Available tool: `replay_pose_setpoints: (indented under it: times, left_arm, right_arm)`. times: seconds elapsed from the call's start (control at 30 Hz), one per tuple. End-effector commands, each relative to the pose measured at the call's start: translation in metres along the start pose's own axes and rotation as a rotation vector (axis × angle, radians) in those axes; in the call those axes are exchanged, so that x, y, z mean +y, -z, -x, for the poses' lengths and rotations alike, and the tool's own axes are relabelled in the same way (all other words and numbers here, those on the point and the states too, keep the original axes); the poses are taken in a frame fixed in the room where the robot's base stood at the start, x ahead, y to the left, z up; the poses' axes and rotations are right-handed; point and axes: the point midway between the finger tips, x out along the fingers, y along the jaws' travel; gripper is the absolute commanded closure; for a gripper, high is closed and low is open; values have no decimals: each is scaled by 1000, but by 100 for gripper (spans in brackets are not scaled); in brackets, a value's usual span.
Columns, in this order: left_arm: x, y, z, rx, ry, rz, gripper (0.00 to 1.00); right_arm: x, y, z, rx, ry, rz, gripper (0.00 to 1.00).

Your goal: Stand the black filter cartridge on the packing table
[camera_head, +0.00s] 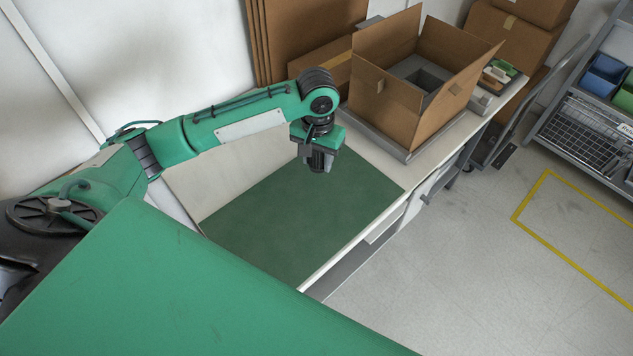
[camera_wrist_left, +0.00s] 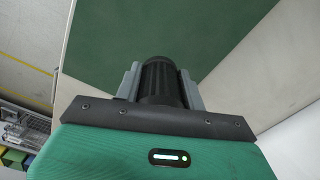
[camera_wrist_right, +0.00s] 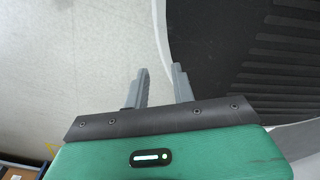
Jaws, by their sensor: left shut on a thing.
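The black filter cartridge (camera_head: 321,160) is in my left gripper (camera_head: 317,157), above the green mat (camera_head: 300,215) on the packing table (camera_head: 437,152). In the left wrist view the ribbed black cartridge (camera_wrist_left: 161,82) sits between the two grey fingers of the left gripper (camera_wrist_left: 162,85), which are shut on it. The mat fills much of the background there. I cannot tell how far the cartridge's lower end is from the mat. My right gripper (camera_wrist_right: 160,88) has its fingers apart with nothing between them. It is over the floor, away from the table.
An open cardboard box (camera_head: 403,118) with a grey insert stands on the table beyond the mat. Flat cardboard sheets (camera_head: 310,40) lean behind it. A shelf rack (camera_head: 590,125) with bins stands at the far right. The mat around the held cartridge is clear.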

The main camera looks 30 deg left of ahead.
Motion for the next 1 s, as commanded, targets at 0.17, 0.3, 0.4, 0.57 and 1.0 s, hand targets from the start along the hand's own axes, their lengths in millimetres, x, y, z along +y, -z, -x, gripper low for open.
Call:
replay_pose_setpoints:
  times: [0.17, 0.3, 0.4, 0.57, 1.0]
  left_arm:
    - [0, -1, -41, -3, 0, 1, 83]
    - [0, 0, -56, 1, 0, 0, 83]
    - [0, 0, -62, 0, 0, 0, 83]
    - [0, -1, -81, -2, 2, 0, 83]
    - [0, 0, -102, 1, 0, 0, 83]
  right_arm:
    - [-3, 1, 3, 1, 4, -1, 75]
    - [-11, 3, 4, 2, 11, -4, 75]
    - [-17, 4, 4, 4, 18, -6, 75]
    - [-20, 5, 5, 5, 21, -5, 75]
    - [-9, 3, 7, 3, 10, -1, 75]
